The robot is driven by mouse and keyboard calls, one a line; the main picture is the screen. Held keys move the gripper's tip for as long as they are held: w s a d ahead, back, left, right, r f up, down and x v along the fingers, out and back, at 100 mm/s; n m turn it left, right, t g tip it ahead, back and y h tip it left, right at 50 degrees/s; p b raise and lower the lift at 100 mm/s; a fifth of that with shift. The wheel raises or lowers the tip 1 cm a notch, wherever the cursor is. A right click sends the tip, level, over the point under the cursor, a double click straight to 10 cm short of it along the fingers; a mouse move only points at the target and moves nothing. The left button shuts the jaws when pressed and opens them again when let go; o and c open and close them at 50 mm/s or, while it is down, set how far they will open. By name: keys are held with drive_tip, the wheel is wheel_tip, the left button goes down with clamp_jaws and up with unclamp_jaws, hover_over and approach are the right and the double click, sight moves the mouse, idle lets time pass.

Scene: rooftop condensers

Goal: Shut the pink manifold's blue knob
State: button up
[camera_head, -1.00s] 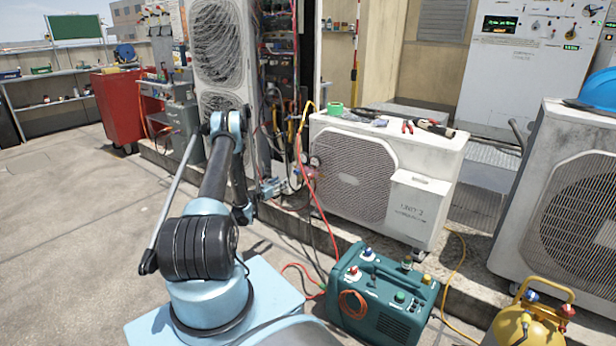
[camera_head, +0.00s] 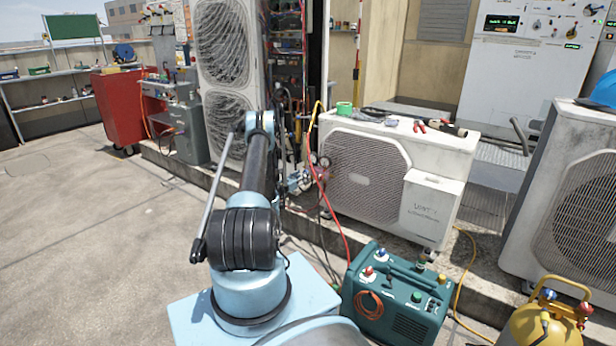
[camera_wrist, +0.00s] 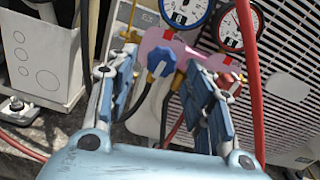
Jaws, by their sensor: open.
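The pink manifold (camera_wrist: 155,42) hangs in front of the white condenser's grille in the wrist view, with two dial gauges above it. Its blue knob (camera_wrist: 160,58) faces me, between the fingertips of my gripper (camera_wrist: 158,76) as seen in the picture. The two blue-padded fingers are apart and nothing is gripped. I cannot tell how far the knob lies beyond the fingertips. A red knob (camera_wrist: 228,66) on the manifold's right is partly covered by the right finger. In the head view my gripper (camera_head: 299,181) is just left of the small, partly hidden manifold (camera_head: 323,173).
A red hose (camera_wrist: 250,85) runs down close to the right finger, and dark hoses hang below the manifold. The white condenser (camera_head: 430,150) stands behind it, with tools on top. A teal machine (camera_head: 395,300) and a yellow cylinder (camera_head: 545,325) stand at the front right.

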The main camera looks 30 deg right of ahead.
drive_tip(key=shift+x, duration=2.1)
drive_tip(key=shift+s, duration=0.1)
drive_tip(key=c, duration=1)
